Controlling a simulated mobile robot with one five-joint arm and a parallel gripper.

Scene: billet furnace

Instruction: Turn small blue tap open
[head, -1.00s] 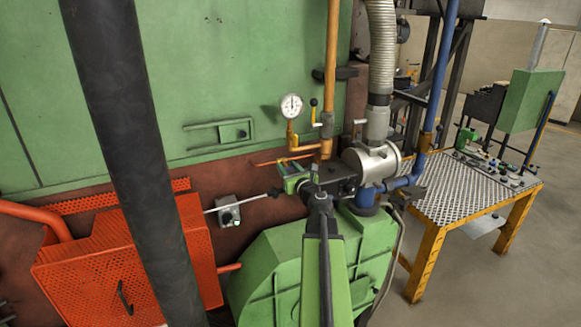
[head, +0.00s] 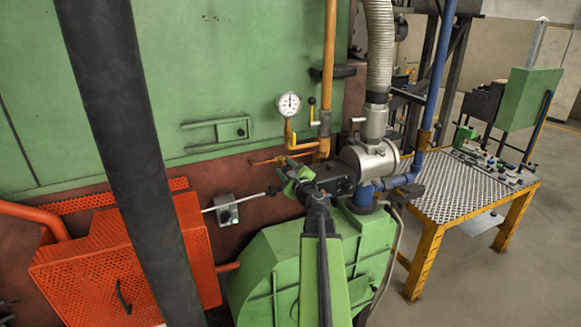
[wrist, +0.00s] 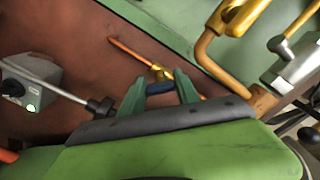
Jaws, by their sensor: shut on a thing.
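The small blue tap (wrist: 160,86) shows in the wrist view as a short dark blue handle by a brass fitting (wrist: 158,72) on a thin copper pipe (wrist: 128,52). My gripper (wrist: 162,80) has its two green fingers around the handle and is shut on it. Part of the handle is hidden by the fingers. In the head view my gripper (head: 290,172) is at the end of that pipe (head: 268,159), tilted, and it hides the tap.
A gauge (head: 289,104) and a yellow pipe (head: 328,60) stand just behind. A grey switch box (head: 227,209) with a rod is at left. A silver blower (head: 370,160) and blue pipe (head: 438,80) are at right. A green housing (head: 270,265) lies below.

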